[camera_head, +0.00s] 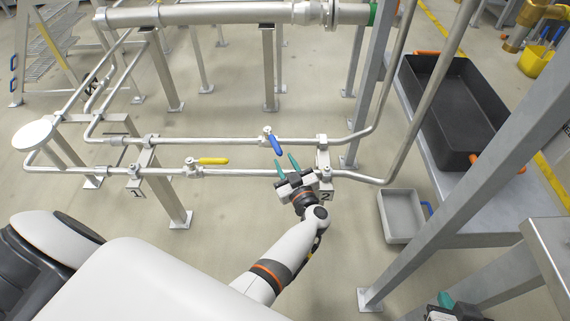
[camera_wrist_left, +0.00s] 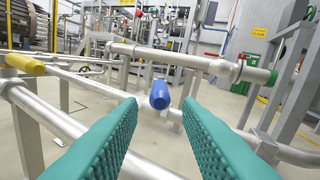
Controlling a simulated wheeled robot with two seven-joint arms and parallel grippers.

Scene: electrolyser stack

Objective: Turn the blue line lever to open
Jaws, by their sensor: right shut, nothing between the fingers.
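The blue lever (camera_head: 276,144) sits on a valve on the rear of two thin horizontal pipes. It points off the pipe toward the lower right, at an angle across it. My left gripper (camera_head: 283,158) is just in front of it, above the front pipe. Its teal fingers are spread, with nothing between them. In the left wrist view the blue lever's rounded end (camera_wrist_left: 159,95) shows centred ahead, between the fingertips and apparently still beyond them. My right gripper (camera_head: 440,301) is at the bottom edge, shut and partly cut off.
A yellow lever (camera_head: 213,161) lies along the front pipe (camera_head: 240,172), left of my gripper. Number plates 1 (camera_head: 136,194) and 2 (camera_head: 326,195) mark the supports. A black crate (camera_head: 455,110) and grey tray (camera_head: 402,216) stand right. A slanted grey post (camera_head: 440,210) separates my arms.

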